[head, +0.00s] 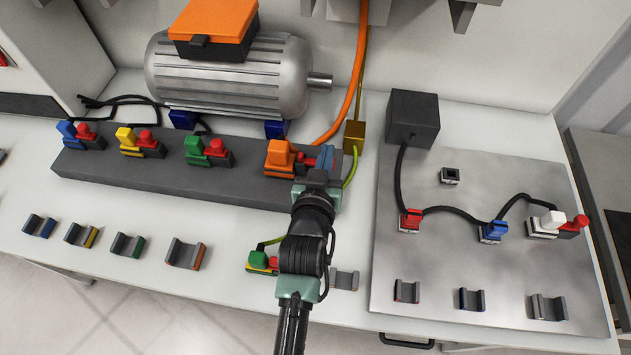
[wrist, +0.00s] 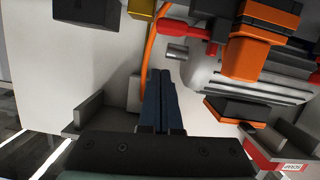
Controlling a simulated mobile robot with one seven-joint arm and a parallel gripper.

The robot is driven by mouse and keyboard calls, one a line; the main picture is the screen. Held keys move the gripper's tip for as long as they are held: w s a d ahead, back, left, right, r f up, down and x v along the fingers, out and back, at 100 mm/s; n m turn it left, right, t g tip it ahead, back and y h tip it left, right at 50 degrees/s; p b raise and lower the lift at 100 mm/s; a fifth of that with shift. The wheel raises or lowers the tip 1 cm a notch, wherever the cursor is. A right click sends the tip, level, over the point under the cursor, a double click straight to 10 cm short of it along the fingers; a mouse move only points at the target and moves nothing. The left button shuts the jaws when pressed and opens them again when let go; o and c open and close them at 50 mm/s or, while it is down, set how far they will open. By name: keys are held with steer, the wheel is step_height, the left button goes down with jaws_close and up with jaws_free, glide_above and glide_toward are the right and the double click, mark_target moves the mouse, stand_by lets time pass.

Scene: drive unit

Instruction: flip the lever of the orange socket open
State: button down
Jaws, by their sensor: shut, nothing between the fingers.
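The orange socket's plug (head: 280,156) sits at the right end of the dark grey rail (head: 180,178). Its red lever (head: 300,163) shows only in part beside my gripper (head: 325,156). In the wrist view the orange plug (wrist: 262,42) is at the upper right. The red lever (wrist: 185,27) sticks out to its left, with a wider red end. My gripper's dark blue fingers (wrist: 161,75) are together and empty. In the picture their tips lie below the lever's end, with a gap between them. I cannot tell the depth of that gap.
Blue (head: 66,132), yellow (head: 127,138) and green (head: 194,148) plugs with red levers stand left on the rail. A silver motor (head: 225,85) is behind. An orange cable (head: 350,105) rises near my gripper. A metal plate (head: 470,270) with more connectors lies right.

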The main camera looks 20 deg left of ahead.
steer(key=b+v, duration=0.2)
steer(key=v, duration=0.8)
